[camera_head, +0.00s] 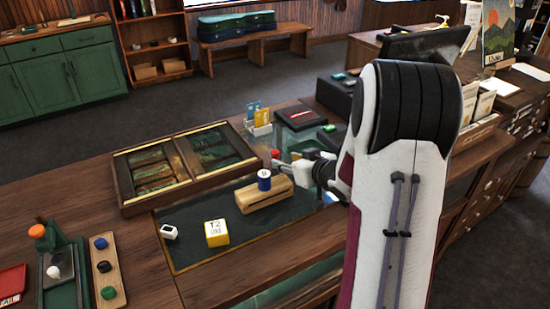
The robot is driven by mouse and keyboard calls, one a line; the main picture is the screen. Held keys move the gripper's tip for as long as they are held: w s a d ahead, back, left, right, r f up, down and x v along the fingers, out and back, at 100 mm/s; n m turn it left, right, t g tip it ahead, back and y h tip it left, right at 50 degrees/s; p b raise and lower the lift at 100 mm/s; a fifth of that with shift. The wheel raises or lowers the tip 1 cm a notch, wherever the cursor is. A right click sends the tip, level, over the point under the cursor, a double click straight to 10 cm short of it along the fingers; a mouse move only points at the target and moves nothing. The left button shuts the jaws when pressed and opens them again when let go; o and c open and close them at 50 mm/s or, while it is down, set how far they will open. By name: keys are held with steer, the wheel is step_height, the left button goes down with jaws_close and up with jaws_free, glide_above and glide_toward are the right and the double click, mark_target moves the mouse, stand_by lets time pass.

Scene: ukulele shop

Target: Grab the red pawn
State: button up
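A small red piece (275,154), which looks like the red pawn, stands near the right corner of the wooden tray. Its lower part is hard to make out. My gripper (286,165) reaches in from the right, with its fingertips low and close to the red piece, just to its right. The gripper is small and partly hidden by my own arm. I cannot tell whether its fingers touch the red piece or how far apart they are.
A wooden block (264,196) bearing a blue cylinder (264,180) stands just in front. The framed wooden tray (127,190) lies to the left. Yellow and blue cards (257,118) stand behind.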

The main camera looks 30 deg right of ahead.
mark_target(277, 155)
steer(key=shift+w, duration=0.15)
steer(key=shift+w+a+f, duration=0.1)
steer(key=shift+w+f, duration=0.05)
steer(key=shift+w, duration=0.75)
steer(key=shift+w+a+f, duration=0.1)
steer(key=shift+w+f, duration=0.05)
steer(key=shift+w, duration=0.75)
steer(key=shift+x, duration=0.85)
steer(key=c, duration=0.9)
